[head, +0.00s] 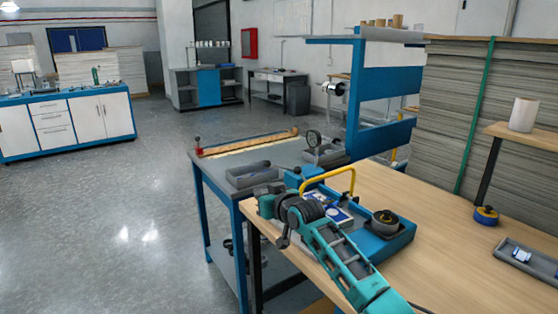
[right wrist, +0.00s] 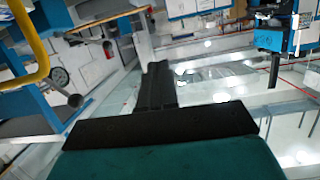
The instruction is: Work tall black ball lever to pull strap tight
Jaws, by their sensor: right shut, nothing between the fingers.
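In the right wrist view two dark ball-ended levers show at the left, a nearer ball (right wrist: 75,100) and a farther one (right wrist: 107,46). I cannot tell which is the tall lever. They are beside a blue device with a yellow bar handle (right wrist: 33,45). In the head view that yellow handle (head: 351,178) rises over the blue tray-like unit (head: 395,243) on the wooden bench. My right gripper (head: 283,240) is shut and empty by the bench's left edge; its black fingers (right wrist: 157,85) appear apart from both balls. A green strap (head: 476,115) runs down the sheet stack. My left gripper is not in view.
A grey side table (head: 222,170) with a grey bin (head: 252,176) adjoins the bench at the left. A blue upright frame (head: 380,95) stands behind. A tape roll (head: 486,215) and grey tray (head: 525,262) lie at the right. The bench's front right is clear.

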